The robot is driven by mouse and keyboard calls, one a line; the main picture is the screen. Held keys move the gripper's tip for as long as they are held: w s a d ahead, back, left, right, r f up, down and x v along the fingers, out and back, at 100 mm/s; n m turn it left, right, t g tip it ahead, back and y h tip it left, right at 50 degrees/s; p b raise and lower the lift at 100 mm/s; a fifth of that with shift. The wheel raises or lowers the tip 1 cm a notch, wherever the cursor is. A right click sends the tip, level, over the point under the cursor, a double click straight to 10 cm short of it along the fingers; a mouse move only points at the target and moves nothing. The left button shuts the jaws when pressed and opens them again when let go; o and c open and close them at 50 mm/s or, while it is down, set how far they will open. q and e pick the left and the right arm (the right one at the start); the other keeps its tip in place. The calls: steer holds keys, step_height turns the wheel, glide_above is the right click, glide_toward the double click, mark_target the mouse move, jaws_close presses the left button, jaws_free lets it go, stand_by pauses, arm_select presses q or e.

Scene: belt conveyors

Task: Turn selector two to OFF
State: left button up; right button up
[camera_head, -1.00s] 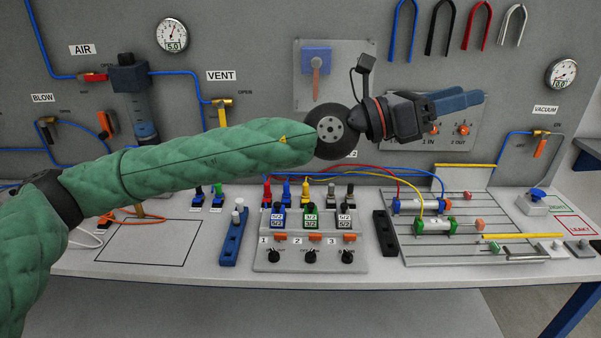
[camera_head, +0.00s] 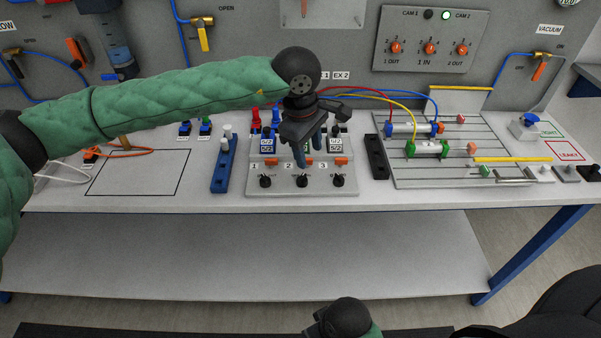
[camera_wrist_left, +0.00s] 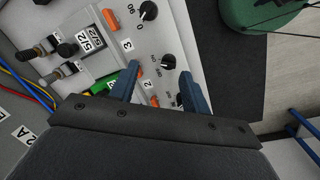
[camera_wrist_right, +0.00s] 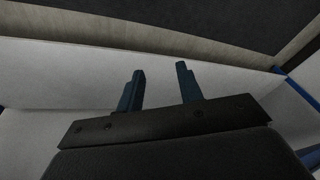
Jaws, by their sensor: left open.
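Selector two is the middle black knob (camera_head: 302,181) in the front row of the grey panel (camera_head: 348,187), by the label 2. Its pointer setting is too small to read. My left gripper (camera_head: 309,152) is pointing down above the panel, behind selector two in the head view, and is empty. In the left wrist view its two blue fingers (camera_wrist_left: 161,72) are apart, and the selector two knob (camera_wrist_left: 167,62) shows between and just beyond their tips, with no clear contact. My right gripper (camera_wrist_right: 160,70) has its fingers apart and empty, in front of the bench.
Selector one (camera_head: 265,181) and selector three (camera_head: 338,181) flank the middle knob. Orange pieces (camera_head: 341,161) and valves with coloured levers stand behind. A blue block (camera_head: 224,163) is left of the panel, a black block (camera_head: 377,157) right. The bench front edge is clear.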

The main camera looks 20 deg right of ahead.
mark_target(302, 177)
arm_select(q)
steer(key=shift+a+f+m+y, duration=0.1)
steer(key=shift+a+m+y, duration=0.3)
steer(key=shift+a+y, duration=0.45)
steer(key=shift+f, duration=0.45)
steer(key=shift+h, duration=0.25)
step_height(302, 177, down, 6)
steer(key=shift+w+d+r+p, duration=0.1)
steer(key=shift+r+p, duration=0.15)
steer(key=shift+p, duration=0.8)
steer(key=shift+f, duration=0.7)
arm_select(e)
steer(key=shift+g+h, duration=0.4)
steer(key=shift+s+d+r, duration=0.35)
steer(key=shift+d+r, duration=0.4)
steer(key=shift+r, duration=0.15)
steer(key=shift+s+d+r, duration=0.35)
steer(key=shift+d+r, duration=0.35)
steer(key=shift+r, duration=0.2)
